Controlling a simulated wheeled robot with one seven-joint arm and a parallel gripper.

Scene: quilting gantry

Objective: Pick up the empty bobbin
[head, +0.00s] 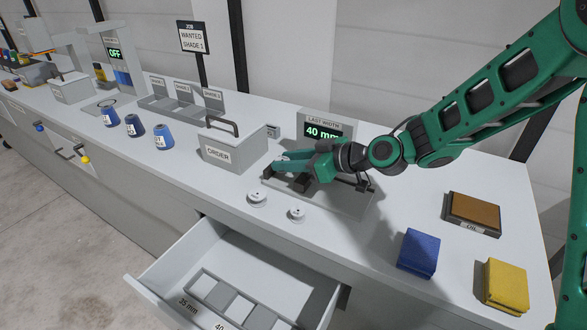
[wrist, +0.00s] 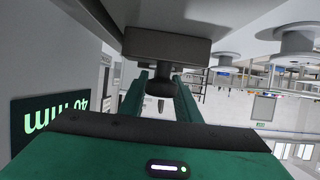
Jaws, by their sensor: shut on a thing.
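Two small white bobbins stand apart on the bench, the left bobbin (head: 257,199) and the right bobbin (head: 296,214). I cannot tell which is empty. White spool shapes (wrist: 298,42) also show at the upper right of the wrist view. My gripper (head: 280,163) is above the grey width gauge (head: 345,204), behind and apart from the bobbins. In the wrist view, its fingers (wrist: 160,90) are on either side of a dark stem below a dark block (wrist: 165,45). It is shut on this dark stem, not a bobbin. Its fingertips are partly hidden.
The gauge display (head: 322,131) reads 40 mm. An open drawer (head: 270,272) with labelled compartments juts out at the front. The grey ORDER box (head: 220,152) is left of the gauge. Blue (head: 418,252) and yellow (head: 507,285) blocks lie at right.

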